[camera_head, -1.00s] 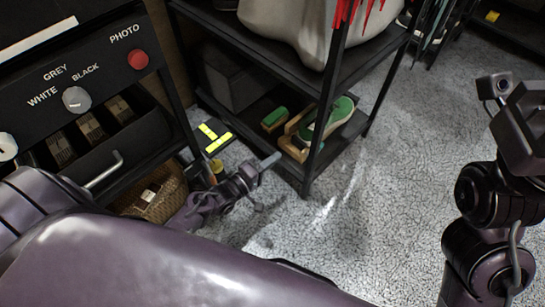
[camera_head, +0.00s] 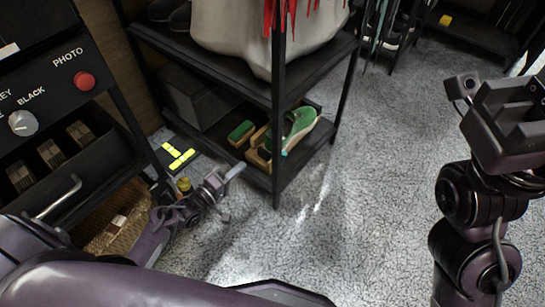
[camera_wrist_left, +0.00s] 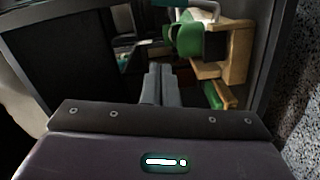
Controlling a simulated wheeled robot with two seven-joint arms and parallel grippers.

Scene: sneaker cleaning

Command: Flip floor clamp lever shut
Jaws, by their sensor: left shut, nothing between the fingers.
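My left gripper (camera_head: 234,172) is low over the floor, in front of the lower shelf. It also shows in the left wrist view (camera_wrist_left: 159,83), with its two fingers together and empty. A wooden, clamp-like fixture (camera_head: 257,158) sits on the lower shelf, with a green and tan shoe-like item (camera_head: 301,124) against it. A small teal piece, possibly the lever, shows at its front (camera_head: 284,153). In the left wrist view the wooden fixture (camera_wrist_left: 236,50) is beyond the fingertips and to the right, apart from them. My right gripper (camera_head: 512,115) is raised at the right; its fingertips are unclear.
A black shelf rack post (camera_head: 276,120) stands close to my left gripper. A black mat with yellow marks (camera_head: 178,154) lies behind it. A wicker basket (camera_head: 110,235) and a panel with a red button (camera_head: 84,81) are at left. Grey floor (camera_head: 370,180) is open at right.

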